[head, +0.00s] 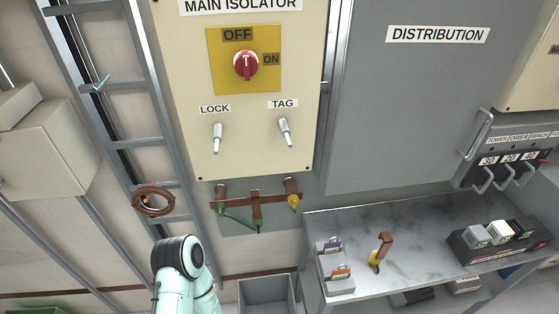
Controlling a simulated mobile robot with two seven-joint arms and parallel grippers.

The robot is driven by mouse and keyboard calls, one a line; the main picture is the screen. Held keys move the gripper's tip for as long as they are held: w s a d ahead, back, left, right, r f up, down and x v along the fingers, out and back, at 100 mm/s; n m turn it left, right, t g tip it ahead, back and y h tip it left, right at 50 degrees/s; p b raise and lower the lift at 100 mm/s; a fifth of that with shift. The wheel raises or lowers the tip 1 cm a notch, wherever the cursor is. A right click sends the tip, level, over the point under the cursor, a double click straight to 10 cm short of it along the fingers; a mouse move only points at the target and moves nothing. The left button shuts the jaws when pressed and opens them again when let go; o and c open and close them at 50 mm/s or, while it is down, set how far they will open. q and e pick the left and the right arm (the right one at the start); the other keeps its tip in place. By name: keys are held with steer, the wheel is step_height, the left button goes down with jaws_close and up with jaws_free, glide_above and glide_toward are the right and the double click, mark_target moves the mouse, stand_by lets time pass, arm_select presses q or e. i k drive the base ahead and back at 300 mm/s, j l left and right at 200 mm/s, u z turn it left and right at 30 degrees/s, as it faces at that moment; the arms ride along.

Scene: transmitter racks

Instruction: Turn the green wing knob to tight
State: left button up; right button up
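A copper bar assembly (256,197) is mounted on the wall below the main isolator cabinet. A yellow piece (293,202) hangs at the right end. A mint-green link of my arm with a dark joint shows at the bottom, lower left of the bar and apart from it. Neither gripper is in view.
The isolator cabinet has a red rotary switch (246,65) and two hooks above the bar. A grey shelf (400,262) at right holds a card holder (335,269), a yellow-handled tool (377,257) and a black tray. A cable coil (153,200) hangs left. An open grey bin (268,293) stands below.

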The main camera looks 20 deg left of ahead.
mark_target(220, 208)
steer(key=u, duration=1.25)
